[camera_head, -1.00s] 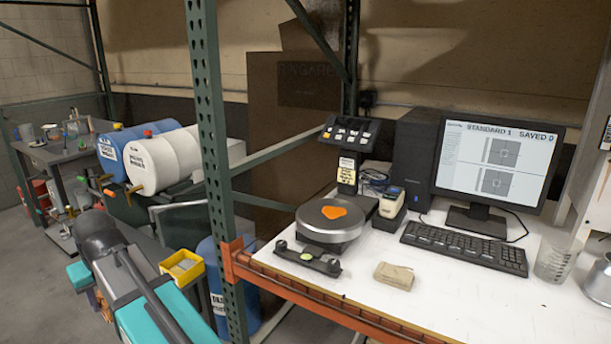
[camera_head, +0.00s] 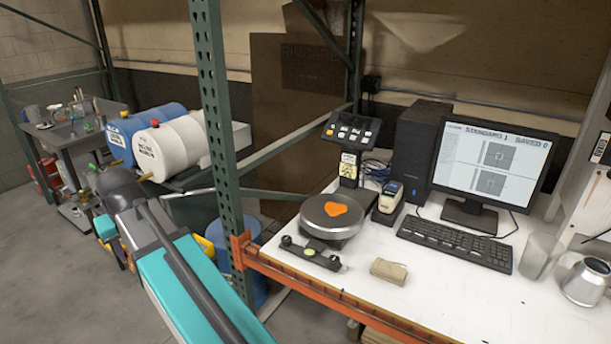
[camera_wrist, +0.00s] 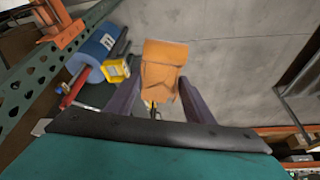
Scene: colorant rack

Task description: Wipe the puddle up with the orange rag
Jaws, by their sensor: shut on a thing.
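The orange rag (camera_wrist: 165,62) hangs between the two fingers of my gripper (camera_wrist: 158,92) in the wrist view, with grey floor beyond it. My gripper is shut on it. In the head view my arm reaches away at the lower left and mostly hides the gripper and rag. No puddle is clear on the visible floor. A flat orange patch (camera_head: 336,210) lies on the round scale pan (camera_head: 322,223); I cannot tell whether it is liquid.
A green rack post (camera_head: 218,150) stands right of my arm, with the white bench (camera_head: 430,290) beyond it. A white drum (camera_head: 172,150) and a blue drum (camera_head: 125,133) lie at left. A yellow bin (camera_wrist: 117,70) hangs near the rag. Floor at left (camera_head: 50,260) is open.

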